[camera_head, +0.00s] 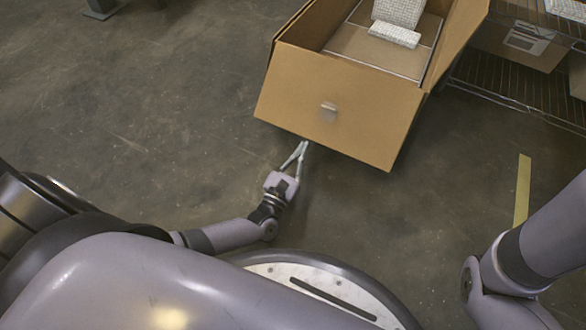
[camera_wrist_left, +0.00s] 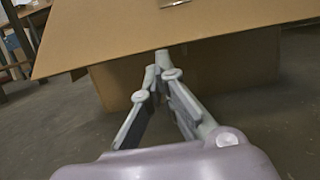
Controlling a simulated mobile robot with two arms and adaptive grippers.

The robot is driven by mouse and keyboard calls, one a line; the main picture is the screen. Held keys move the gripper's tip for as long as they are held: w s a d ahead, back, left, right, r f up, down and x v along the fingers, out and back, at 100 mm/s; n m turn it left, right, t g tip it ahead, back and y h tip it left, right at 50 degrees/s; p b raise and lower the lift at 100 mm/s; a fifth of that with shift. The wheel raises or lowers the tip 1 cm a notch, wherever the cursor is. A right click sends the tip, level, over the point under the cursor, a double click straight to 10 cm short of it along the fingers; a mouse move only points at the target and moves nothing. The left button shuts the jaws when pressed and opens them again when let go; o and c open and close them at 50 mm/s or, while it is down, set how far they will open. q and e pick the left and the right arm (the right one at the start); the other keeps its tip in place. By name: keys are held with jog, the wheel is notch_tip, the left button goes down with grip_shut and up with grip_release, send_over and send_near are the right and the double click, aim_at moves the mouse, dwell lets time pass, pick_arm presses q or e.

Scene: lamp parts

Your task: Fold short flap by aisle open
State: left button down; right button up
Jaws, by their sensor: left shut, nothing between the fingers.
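A large cardboard box (camera_head: 328,37) stands open in the upper middle of the head view. Its short flap (camera_head: 340,105) on the side toward me hangs outward and slopes down, with a small label on it. The flap also fills the top of the left wrist view (camera_wrist_left: 110,35), with the box's lower wall (camera_wrist_left: 195,80) behind it. My left gripper (camera_head: 304,144) is just below the flap's lower edge. Its fingertips (camera_wrist_left: 162,55) are together with nothing between them. I cannot tell if they touch the flap. My right arm shows at the right, but its gripper is out of view.
White textured blocks (camera_head: 397,20) lie inside the box. A wire rack (camera_head: 520,85) with other cartons stands at the upper right. A yellow floor strip (camera_head: 522,190) lies to the right. The concrete floor to the left is clear.

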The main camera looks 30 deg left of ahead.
aim_at(310, 128)
pick_arm(q)
notch_tip(310, 128, up, 2)
jog(key=shift+w+r, duration=0.15)
jog(key=shift+r, duration=0.05)
jog(key=shift+s+r, duration=0.4)
jog(key=shift+r, duration=0.3)
dwell(1.2)
